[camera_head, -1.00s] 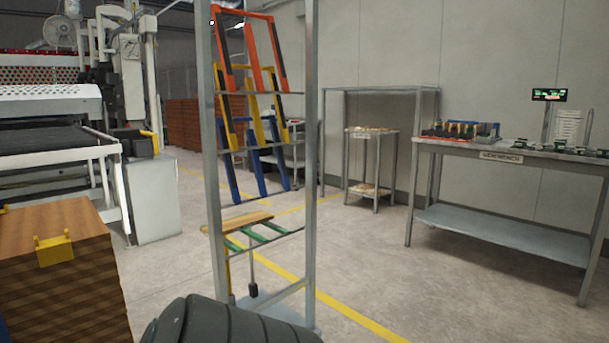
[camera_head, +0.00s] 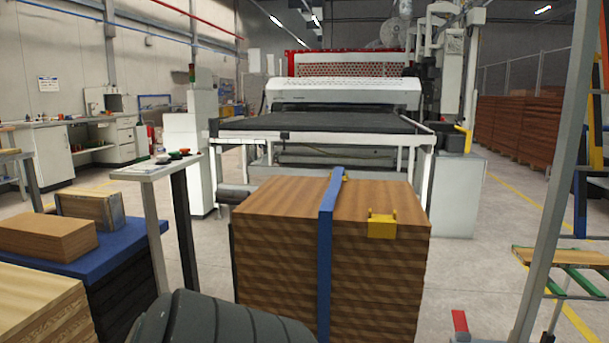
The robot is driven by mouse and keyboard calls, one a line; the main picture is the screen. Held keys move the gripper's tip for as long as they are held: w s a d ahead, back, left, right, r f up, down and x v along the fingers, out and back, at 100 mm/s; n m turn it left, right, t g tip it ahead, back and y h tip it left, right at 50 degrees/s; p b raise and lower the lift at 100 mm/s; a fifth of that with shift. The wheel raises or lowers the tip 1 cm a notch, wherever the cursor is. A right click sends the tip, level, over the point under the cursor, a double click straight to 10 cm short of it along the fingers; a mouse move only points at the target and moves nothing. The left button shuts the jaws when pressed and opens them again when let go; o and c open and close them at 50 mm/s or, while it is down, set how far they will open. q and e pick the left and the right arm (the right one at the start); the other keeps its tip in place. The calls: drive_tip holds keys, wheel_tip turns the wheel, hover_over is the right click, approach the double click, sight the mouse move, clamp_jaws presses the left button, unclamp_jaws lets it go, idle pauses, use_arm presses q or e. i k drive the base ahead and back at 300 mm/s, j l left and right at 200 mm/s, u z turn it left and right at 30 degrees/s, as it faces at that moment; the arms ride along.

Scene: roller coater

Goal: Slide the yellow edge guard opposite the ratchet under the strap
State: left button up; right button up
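A tall stack of brown boards (camera_head: 280,200) stands in the middle. A blue strap (camera_head: 326,240) runs over its top and down its near face, left of the stack's right corner. A yellow edge guard (camera_head: 382,226) sits on the top near edge, right of the strap and apart from it. A small yellow piece (camera_head: 345,178) shows by the strap at the far top edge; I cannot tell what it is. The ratchet cannot be made out. Neither gripper is in view; only a dark rounded part of mine shows at the bottom.
A roller machine with a dark conveyor (camera_head: 320,124) stands behind the stack. A narrow stand (camera_head: 165,168) and a blue table (camera_head: 150,226) with boards are at left. A metal rack post (camera_head: 555,180) rises at right.

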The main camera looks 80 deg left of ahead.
sight(379, 226)
drive_tip(key=u, duration=1.85)
